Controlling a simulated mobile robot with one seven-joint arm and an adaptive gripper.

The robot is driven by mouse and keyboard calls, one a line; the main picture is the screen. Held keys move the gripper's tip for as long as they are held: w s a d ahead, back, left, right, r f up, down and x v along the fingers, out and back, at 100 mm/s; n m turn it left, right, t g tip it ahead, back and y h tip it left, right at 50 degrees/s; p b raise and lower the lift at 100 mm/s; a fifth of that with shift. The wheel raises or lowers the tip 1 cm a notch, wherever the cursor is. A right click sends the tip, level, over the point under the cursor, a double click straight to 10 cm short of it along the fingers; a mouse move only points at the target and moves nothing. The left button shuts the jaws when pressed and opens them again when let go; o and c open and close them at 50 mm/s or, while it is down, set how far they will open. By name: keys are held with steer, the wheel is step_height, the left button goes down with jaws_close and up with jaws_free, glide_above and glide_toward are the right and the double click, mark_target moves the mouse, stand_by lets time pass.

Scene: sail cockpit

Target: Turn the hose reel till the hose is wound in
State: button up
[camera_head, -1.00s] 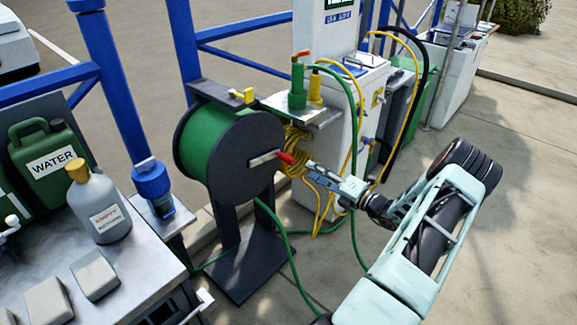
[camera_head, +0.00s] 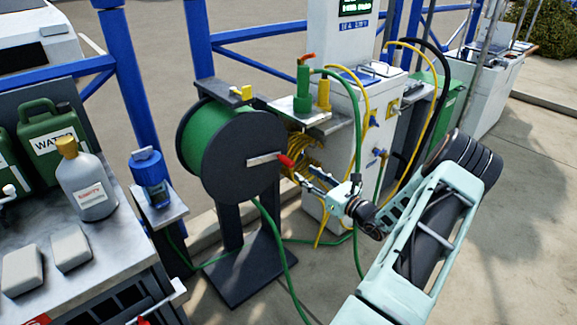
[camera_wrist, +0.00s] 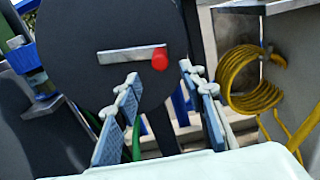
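The hose reel (camera_head: 240,158) is a dark drum on a dark stand, with green hose (camera_head: 205,135) wound on it. A length of green hose hangs from the reel down to the ground. A metal crank bar (camera_head: 264,159) with a red handle (camera_head: 285,161) sits on the reel's near face. In the wrist view, the crank bar (camera_wrist: 127,54) points right to the red handle (camera_wrist: 160,59). My gripper (camera_head: 299,177) is just right of the handle in the head view. In the wrist view my gripper (camera_wrist: 160,76) is open, with the red handle beyond and between its fingertips, apparently not gripped.
A metal shelf (camera_head: 318,128) holding green and yellow bottles juts out right of the reel. Coiled yellow hose (camera_wrist: 250,85) hangs beside it. A white pillar (camera_head: 345,135) stands behind. A bench (camera_head: 90,285) with containers is at the left. Paving at the right is open.

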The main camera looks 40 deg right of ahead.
mark_target(292, 165)
steer(key=w, duration=0.3)
steer(key=w+b, duration=0.1)
steer(key=w, duration=0.2)
steer(key=w+b, duration=0.1)
steer(key=w, duration=0.2)
steer(key=shift+w+a, duration=0.1)
steer(key=shift+a, duration=0.25)
steer(key=shift+c, duration=0.3)
jaws_close()
